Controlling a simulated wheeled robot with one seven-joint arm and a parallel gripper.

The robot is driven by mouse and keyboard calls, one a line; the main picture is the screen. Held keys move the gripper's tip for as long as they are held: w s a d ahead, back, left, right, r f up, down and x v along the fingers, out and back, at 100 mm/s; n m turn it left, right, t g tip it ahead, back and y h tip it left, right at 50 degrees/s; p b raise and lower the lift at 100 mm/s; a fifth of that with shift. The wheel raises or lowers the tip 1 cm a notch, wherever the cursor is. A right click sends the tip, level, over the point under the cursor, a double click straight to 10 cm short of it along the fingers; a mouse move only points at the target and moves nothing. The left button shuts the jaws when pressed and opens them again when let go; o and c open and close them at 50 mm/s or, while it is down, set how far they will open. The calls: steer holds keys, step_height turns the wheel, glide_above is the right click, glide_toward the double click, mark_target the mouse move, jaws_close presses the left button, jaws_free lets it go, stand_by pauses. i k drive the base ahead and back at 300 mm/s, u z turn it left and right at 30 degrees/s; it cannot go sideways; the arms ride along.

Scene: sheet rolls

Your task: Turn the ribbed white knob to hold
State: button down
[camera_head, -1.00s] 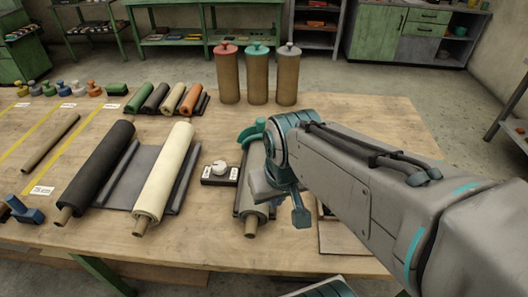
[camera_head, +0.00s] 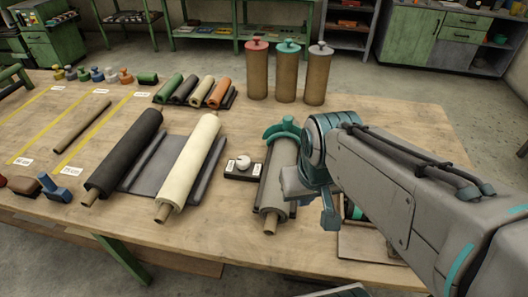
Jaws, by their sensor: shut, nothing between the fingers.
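The ribbed white knob (camera_head: 243,162) sits on a small dark box (camera_head: 236,173) on the table, between the cream roll and the grey roll. White label patches show on the box, but their writing is too small to read. Which way the knob points is unclear. My gripper (camera_head: 329,217) is at the end of my grey and teal arm, to the right of the knob and the grey roll. It is shut and apart from the knob. Part of it is hidden by my arm.
A cream roll (camera_head: 188,165) and a black roll (camera_head: 125,155) lie left of the knob. A grey roll (camera_head: 273,190) with a teal piece (camera_head: 285,131) lies between knob and gripper. Three capped cylinders (camera_head: 286,78) stand behind. The wooden table (camera_head: 215,235) is bare in front.

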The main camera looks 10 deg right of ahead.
mark_target(243, 163)
steer(key=k, duration=1.05)
steer(key=u, duration=0.65)
steer(key=i, duration=1.2)
steer(key=z, duration=0.75)
